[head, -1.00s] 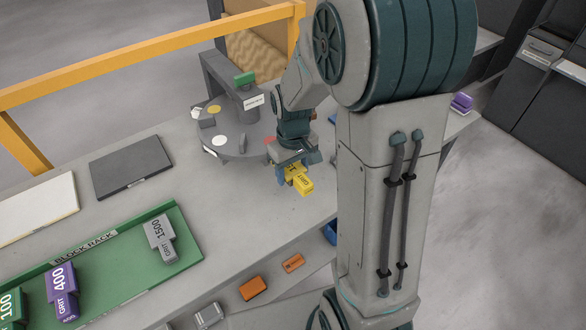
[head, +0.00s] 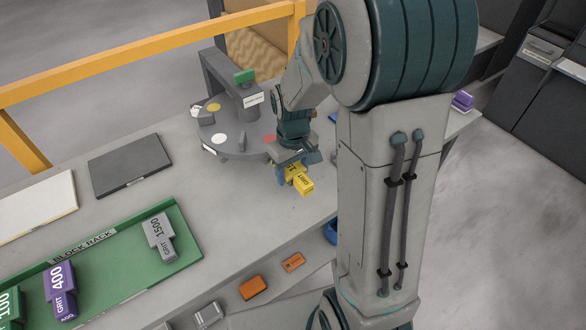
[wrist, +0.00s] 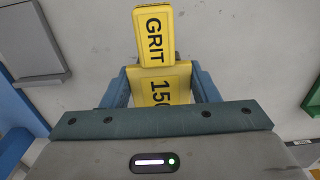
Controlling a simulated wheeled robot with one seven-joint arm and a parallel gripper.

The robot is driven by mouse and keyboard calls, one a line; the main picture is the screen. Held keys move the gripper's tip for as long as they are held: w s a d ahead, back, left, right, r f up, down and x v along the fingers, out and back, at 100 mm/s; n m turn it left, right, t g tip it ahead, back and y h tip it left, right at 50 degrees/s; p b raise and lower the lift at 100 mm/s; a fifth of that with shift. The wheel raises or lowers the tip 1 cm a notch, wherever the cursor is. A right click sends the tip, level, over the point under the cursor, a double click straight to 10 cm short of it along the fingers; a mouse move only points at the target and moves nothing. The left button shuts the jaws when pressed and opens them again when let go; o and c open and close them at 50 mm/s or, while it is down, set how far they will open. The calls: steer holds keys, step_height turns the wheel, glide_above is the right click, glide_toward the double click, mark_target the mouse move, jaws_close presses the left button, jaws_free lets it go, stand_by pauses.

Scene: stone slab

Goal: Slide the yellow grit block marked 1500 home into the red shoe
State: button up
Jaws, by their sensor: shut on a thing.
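The yellow grit block (head: 304,185) is held in my gripper (head: 290,172), above the stone slab near its front edge. In the wrist view the yellow block (wrist: 153,38) shows "GRIT" and part of a number starting "15". My gripper (wrist: 160,85) is shut on its wider part, one blue finger on each side. The grey round turntable (head: 235,140) stands behind the gripper. A red patch (head: 269,138) shows on its right edge, partly hidden by my arm; I cannot tell whether it is the red shoe. White and yellow round patches also lie on the turntable.
A yellow rail (head: 150,53) runs along the back.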

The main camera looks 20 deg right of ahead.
steer(key=shift+w+a, duration=0.3)
steer(key=shift+w, duration=0.55)
steer(key=shift+w+a, duration=0.25)
steer(key=shift+w, duration=0.65)
steer(key=shift+w+a, duration=0.3)
steer(key=shift+w, duration=0.55)
stand_by(1.0)
steer(key=o, duration=1.3)
steer(key=shift+c, duration=0.2)
step_height(320, 180, up, 14)
